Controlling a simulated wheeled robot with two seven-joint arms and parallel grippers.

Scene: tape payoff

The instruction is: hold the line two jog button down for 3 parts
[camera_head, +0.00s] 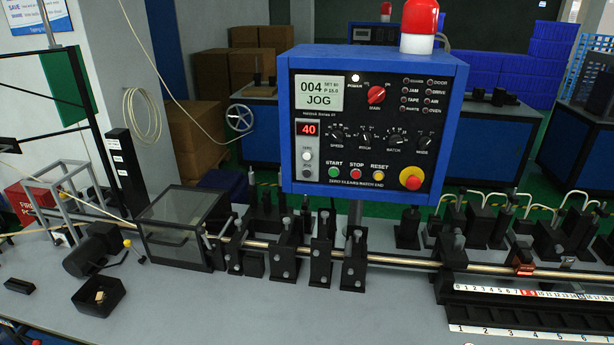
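A blue control box (463,95) with a black face stands over the bench. A red display (308,129) reads 40. Below it are a pale round button (307,156) and a darker one (306,171); their labels are too small to read, so I cannot tell which is the jog button. A green start button (334,171), red stop button (356,173) and yellow reset button (378,175) line the bottom. Neither of my grippers is in view.
A red-yellow emergency stop (411,178) is at the box's lower right. A metal rod (400,260) runs through black stands along the bench. A clear-sided guard box (184,226) and a small black tray (99,296) are left. Rulers (540,294) lie right.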

